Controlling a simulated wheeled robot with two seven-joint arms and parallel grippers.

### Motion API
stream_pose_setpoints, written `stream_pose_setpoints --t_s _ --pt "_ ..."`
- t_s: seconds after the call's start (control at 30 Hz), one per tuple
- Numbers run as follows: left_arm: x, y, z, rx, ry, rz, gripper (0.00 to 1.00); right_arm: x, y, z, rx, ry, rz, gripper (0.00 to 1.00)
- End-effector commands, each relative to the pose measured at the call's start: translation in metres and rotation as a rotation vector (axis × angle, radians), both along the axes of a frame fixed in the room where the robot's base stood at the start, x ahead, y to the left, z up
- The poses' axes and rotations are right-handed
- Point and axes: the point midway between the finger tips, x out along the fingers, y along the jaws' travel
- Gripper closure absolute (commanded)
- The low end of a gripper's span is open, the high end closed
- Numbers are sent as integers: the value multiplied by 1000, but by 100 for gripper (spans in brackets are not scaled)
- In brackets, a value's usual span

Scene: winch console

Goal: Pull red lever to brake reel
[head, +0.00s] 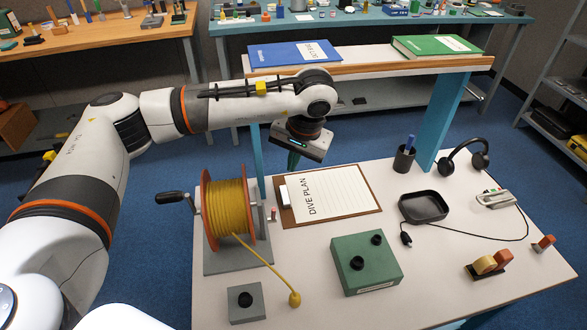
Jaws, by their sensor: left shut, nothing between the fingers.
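The reel (228,207), an orange-flanged spool wound with yellow line, stands on a grey base at the left of the white table. A black-handled crank (171,197) sticks out from its left side. A small red lever (273,214) stands at the right side of the reel, upright or nearly so. My left gripper (292,162) is shut and empty. It points down above the back left of the table, up and to the right of the reel, apart from the red lever. Its fingers are partly hidden under its own body. My right gripper is not in view.
A clipboard (350,198) marked DIVE PLAN lies right of the lever. A green box (366,265) with black knobs and a grey button box (246,302) stand in front. A raised shelf (370,62) with two books spans the back. A headset (464,157) lies at the right.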

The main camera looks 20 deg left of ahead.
Motion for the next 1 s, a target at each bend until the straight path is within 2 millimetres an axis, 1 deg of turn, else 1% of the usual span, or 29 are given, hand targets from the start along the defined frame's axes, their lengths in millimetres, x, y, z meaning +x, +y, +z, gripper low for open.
stream_pose_setpoints --t_s 0.17,0.3,0.47,0.5,0.6,0.7,0.83,1.0 --pt "2 8 -28 1 6 2 100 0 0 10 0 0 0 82" --pt "4 15 -58 0 7 3 100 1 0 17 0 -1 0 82" --pt "7 23 -90 1 6 2 100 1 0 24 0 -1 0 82" --pt "1 23 -90 1 5 -2 100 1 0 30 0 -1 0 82" --pt "-14 23 -94 0 4 -1 100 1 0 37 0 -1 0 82" --pt "-23 22 -99 0 1 -1 100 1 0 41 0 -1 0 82" --pt "-29 22 -102 0 2 1 100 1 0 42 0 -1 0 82" --pt "-29 22 -104 0 1 1 100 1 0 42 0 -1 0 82"
